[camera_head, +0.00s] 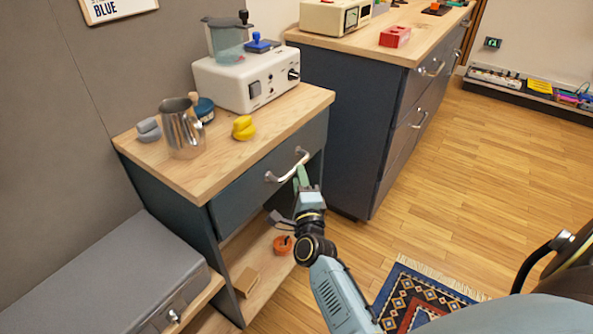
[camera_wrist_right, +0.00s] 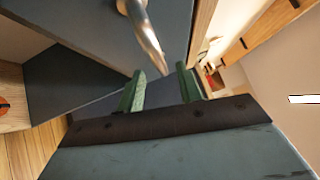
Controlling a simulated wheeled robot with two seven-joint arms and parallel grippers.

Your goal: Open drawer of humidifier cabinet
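The humidifier cabinet (camera_head: 222,169) has a light wood top and one dark blue-grey drawer (camera_head: 240,192) above an open shelf. My right gripper (camera_head: 301,177) is just below the handle's right part. Its green fingers (camera_wrist_right: 160,86) are apart with nothing between them, and the bar lies above the fingertips. I cannot tell whether they touch it. My left gripper is out of view.
A white humidifier (camera_head: 243,83), a metal pitcher (camera_head: 183,133) and a yellow object (camera_head: 243,128) stand on the cabinet top. A larger dark cabinet (camera_head: 335,120) stands close behind on the right. A patterned rug (camera_head: 415,297) lies on the open wood floor.

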